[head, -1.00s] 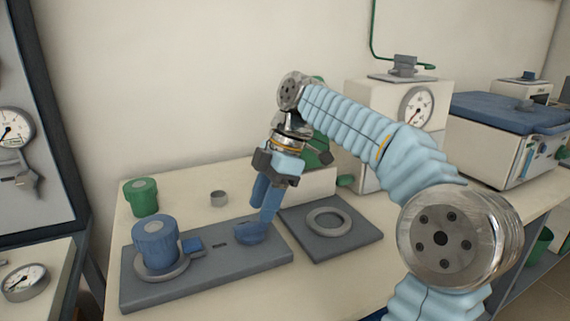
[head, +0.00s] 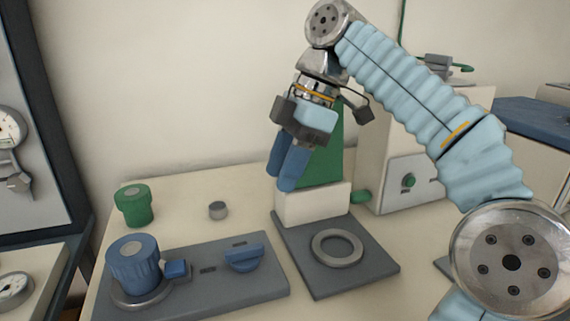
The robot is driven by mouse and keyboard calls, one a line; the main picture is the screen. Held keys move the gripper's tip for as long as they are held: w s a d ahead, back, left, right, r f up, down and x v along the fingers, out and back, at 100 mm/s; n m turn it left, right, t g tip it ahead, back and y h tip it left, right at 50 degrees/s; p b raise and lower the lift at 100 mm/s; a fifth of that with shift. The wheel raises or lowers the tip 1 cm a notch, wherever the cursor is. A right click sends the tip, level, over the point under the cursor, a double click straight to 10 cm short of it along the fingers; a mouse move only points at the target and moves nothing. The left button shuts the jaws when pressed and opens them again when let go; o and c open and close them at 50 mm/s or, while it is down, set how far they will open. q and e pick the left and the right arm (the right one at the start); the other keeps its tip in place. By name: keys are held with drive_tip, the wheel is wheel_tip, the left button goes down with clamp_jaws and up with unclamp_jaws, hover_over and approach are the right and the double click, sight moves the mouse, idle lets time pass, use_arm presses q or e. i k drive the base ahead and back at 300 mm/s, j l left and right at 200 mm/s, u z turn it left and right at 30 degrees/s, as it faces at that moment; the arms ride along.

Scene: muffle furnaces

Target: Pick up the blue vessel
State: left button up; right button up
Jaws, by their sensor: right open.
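The blue vessel (head: 134,266) is a ribbed blue cylinder with a grey top. It stands upright in a grey ring at the left end of a dark grey plate (head: 205,285) on the bench. My right gripper (head: 287,178) hangs above the bench, up and to the right of the vessel, in front of a green and white device. Its two blue fingers point down, apart, with nothing seen between them. My left gripper does not show.
A blue knob (head: 244,259) sits on the plate's right part. A dark base with a grey ring (head: 338,249) lies further right. Gauges stand at the left edge.

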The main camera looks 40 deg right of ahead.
sight(141, 286)
drive_tip(key=k+j, duration=1.15)
drive_tip(key=j, duration=0.3)
